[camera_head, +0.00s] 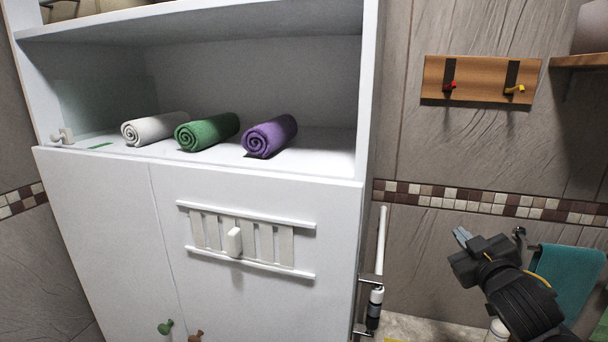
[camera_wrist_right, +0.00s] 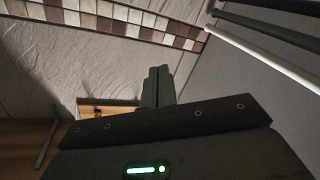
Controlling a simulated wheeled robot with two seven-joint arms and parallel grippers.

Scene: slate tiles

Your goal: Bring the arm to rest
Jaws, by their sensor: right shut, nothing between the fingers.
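My right gripper (camera_head: 463,236) is at the lower right of the head view, in front of the tiled wall and to the right of the white cabinet (camera_head: 110,230). Its fingers point up and left. In the right wrist view my right gripper (camera_wrist_right: 158,72) shows its two fingers together, with nothing between them. It is apart from the cabinet and the wall hooks. My left gripper does not show in either view.
Rolled white (camera_head: 153,129), green (camera_head: 207,132) and purple (camera_head: 270,136) towels lie on the cabinet shelf. A wooden hook board (camera_head: 480,80) hangs on the wall. A teal towel (camera_head: 568,280) hangs behind my right arm. A white rod (camera_head: 382,245) stands beside the cabinet.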

